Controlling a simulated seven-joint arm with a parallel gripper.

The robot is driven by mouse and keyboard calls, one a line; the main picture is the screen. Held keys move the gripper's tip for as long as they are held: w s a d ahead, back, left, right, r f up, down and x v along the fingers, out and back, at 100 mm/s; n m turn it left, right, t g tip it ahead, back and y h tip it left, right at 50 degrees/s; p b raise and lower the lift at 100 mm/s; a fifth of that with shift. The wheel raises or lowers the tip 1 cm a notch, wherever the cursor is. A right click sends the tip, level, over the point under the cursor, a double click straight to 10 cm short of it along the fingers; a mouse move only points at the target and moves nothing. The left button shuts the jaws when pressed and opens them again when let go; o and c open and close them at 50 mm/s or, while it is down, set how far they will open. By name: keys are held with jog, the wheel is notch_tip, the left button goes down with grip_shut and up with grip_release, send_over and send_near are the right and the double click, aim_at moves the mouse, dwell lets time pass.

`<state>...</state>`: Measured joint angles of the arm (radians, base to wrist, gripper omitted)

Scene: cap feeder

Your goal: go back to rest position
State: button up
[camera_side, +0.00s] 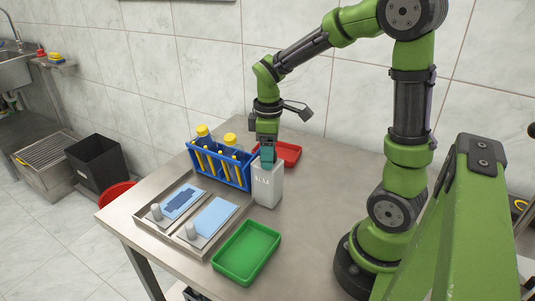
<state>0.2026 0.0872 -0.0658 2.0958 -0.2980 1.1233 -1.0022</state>
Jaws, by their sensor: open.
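My gripper (267,158) points down at the top of a white box-shaped feeder (267,186) with dark lettering on its front. Its teal fingers are open and overlap the feeder's upper left edge in this view. I cannot tell whether they touch the feeder, and the space between the fingertips is too small to make out. My green and black arm reaches in from the right and bends down over the steel table (304,215).
A blue rack (218,166) with yellow-capped bottles and tubes stands just left of the feeder. A red tray (289,153) lies behind it and a green tray (247,252) in front. Two metal trays with blue pads (211,216) lie front left. The table right of the feeder is clear.

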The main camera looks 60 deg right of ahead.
jog(key=m, duration=0.6)
jog(key=shift+m, duration=0.3)
jog(key=c, duration=1)
jog(key=shift+o, duration=0.2)
jog(key=n, duration=0.2)
jog(key=shift+n, duration=0.4)
jog(key=o, duration=1.2)
jog(key=shift+r, duration=3.55)
